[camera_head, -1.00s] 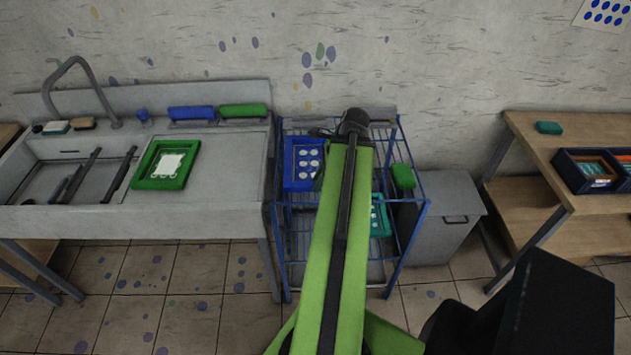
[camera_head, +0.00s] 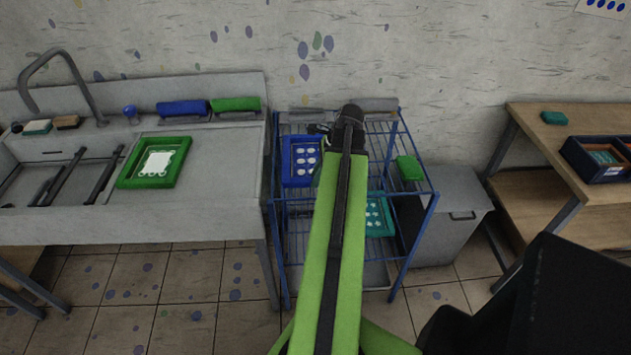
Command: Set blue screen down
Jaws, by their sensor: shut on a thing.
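The blue screen (camera_head: 290,170), a blue frame with several white ovals, is at the left part of the blue wire rack (camera_head: 277,240), at its upper level. My gripper (camera_head: 320,130) is at the screen's upper right edge and shut on it. My green arm covers the screen's right side and much of the rack's middle. I cannot tell whether the screen rests on the rack or is held just above it.
A teal screen (camera_head: 378,215) lies lower in the rack. A green screen (camera_head: 153,162) lies on the sink counter (camera_head: 225,150) at left. A grey bin (camera_head: 455,215) and a wooden table (camera_head: 545,130) stand at right.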

